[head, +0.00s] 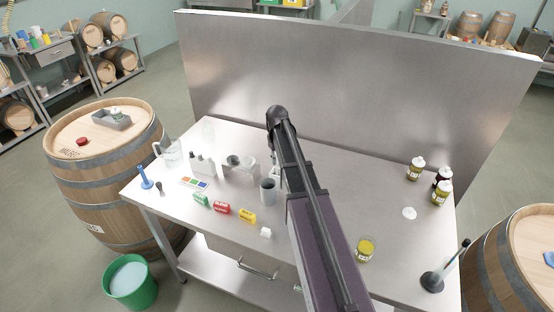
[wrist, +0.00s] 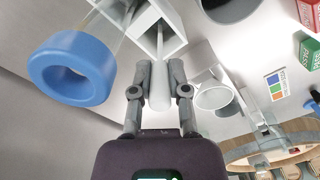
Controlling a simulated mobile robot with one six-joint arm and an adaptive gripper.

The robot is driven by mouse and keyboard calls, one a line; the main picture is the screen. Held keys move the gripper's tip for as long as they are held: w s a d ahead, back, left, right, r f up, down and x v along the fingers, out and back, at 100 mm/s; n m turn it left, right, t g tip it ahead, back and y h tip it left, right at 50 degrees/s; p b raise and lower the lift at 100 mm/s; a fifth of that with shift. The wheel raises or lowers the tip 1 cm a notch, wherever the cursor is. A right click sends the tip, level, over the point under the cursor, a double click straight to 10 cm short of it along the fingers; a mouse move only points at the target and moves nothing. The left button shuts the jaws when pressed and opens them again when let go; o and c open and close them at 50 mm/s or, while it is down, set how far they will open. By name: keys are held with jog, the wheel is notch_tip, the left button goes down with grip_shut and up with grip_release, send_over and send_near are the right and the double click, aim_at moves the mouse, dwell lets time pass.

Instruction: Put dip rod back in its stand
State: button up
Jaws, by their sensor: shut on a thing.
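In the wrist view my gripper (wrist: 160,80) is shut on the pale grey dip rod (wrist: 159,92). The rod runs away from the fingers to a white stand (wrist: 174,44) with square openings. The rod's far part lies at one opening; I cannot tell whether it is inside or in front of it. A thick blue ring (wrist: 72,72) on a clear tube is close at the left of the fingers. In the head view my arm hides the gripper, the rod and most of the stand.
On the steel table (head: 330,240), a grey cup (head: 268,189), a pale grey block (head: 240,166), a clear jug (head: 171,153) and small coloured boxes (head: 221,208) stand left of my arm. Jars (head: 416,168) stand at the right. A steel panel (head: 350,90) closes the back.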

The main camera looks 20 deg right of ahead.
jog(key=o, duration=0.8)
jog(key=shift+o, duration=0.2)
jog(key=shift+r, duration=0.1)
notch_tip(320, 180, up, 11)
jog(key=p, duration=1.1)
dwell(0.7)
jog(key=shift+s+a+f, duration=0.2)
jog(key=shift+s+a, duration=0.05)
jog(key=s+a+f+b, duration=0.6)
jog(key=s+a, duration=0.1)
jog(key=s, duration=0.3)
jog(key=s+a+f+m+b, duration=0.1)
jog(key=s+a+f+b, duration=0.5)
jog(key=s, duration=0.5)
jog(key=shift+s+a+f+b, duration=0.15)
jog(key=shift+a+f+b, duration=0.2)
jog(key=shift+a, duration=0.5)
jog(key=shift+r, duration=0.1)
